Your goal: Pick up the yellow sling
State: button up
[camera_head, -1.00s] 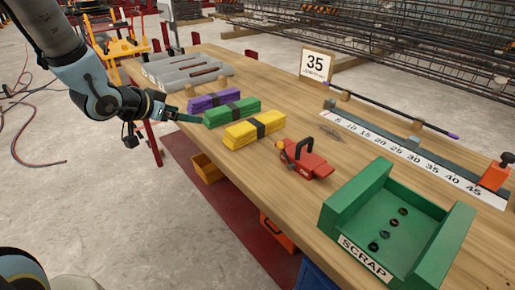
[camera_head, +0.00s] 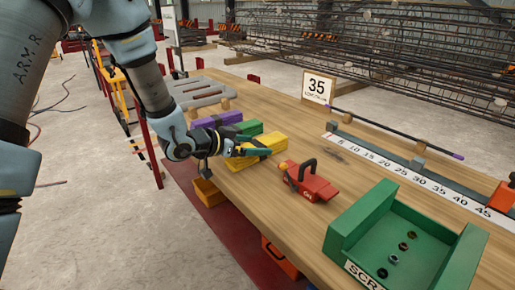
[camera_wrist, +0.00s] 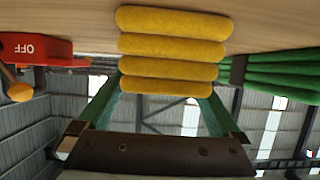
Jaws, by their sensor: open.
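My gripper (camera_head: 266,151) is at the near end of the yellow sling in the head view. In the wrist view its two green fingers (camera_wrist: 165,92) are spread apart, one toward each side of the sling's end. I cannot tell whether they touch it. The green sling (camera_wrist: 280,72) is right of the fingers there.
A red tool (camera_head: 312,182) lies right of the yellow sling; in the wrist view it (camera_wrist: 38,50) is on the left.

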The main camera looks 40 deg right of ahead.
jog(key=shift+x, duration=0.85)
grip_shut()
jog(key=shift+r, duration=0.1)
